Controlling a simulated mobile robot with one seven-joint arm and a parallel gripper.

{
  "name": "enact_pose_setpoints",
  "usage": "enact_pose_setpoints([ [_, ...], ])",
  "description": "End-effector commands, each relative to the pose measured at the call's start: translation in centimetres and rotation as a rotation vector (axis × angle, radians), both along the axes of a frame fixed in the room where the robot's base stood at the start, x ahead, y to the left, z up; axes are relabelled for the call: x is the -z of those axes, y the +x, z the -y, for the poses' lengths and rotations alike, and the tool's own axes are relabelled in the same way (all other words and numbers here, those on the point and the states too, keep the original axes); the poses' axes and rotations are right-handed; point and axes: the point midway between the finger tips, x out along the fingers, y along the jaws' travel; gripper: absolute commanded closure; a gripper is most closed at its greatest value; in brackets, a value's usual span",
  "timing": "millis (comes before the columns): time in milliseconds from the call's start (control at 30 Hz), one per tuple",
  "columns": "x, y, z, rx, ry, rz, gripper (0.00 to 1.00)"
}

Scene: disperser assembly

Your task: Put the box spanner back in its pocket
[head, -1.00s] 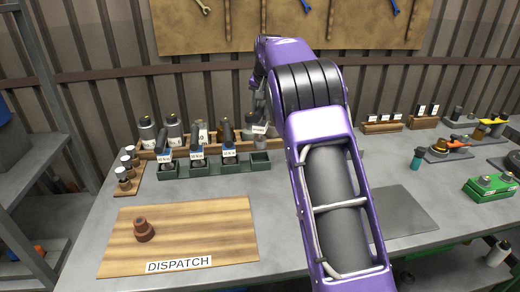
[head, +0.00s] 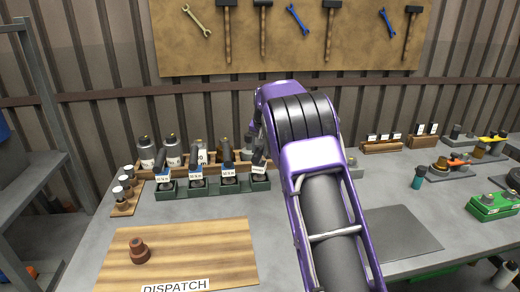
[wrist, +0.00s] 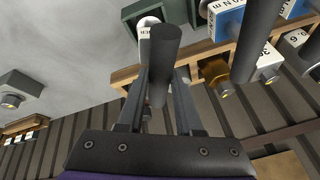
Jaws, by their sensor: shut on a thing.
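The box spanner (wrist: 164,55), a dark grey cylinder, is gripped between the two fingers of my gripper (wrist: 160,88) in the wrist view. In the head view my forearm hides most of the gripper.
A wooden rack with several bottles (head: 147,153) stands just behind the green rack. A small stand with capped jars (head: 127,190) is at left. The wooden dispatch board (head: 190,250) in front carries a brown part (head: 139,250). A grey mat (head: 405,232) lies right of my arm.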

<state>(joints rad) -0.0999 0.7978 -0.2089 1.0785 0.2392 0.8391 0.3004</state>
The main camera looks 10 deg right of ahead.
Motion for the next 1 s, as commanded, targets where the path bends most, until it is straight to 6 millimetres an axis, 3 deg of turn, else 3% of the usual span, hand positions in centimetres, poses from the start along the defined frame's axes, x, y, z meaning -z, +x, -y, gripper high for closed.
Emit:
enact_pose_setpoints([
  [33, 0.2, 0.0, 0.0, 0.000, 0.000, -0.001, 0.64],
  [200, 0.2, 0.0, 0.0, 0.000, 0.000, -0.001, 0.36],
  [600, -0.8, -0.2, 0.0, 0.000, 0.000, 0.001, 0.36],
  [1000, -8.2, -3.7, 0.2, 0.001, 0.001, 0.001, 0.36],
])
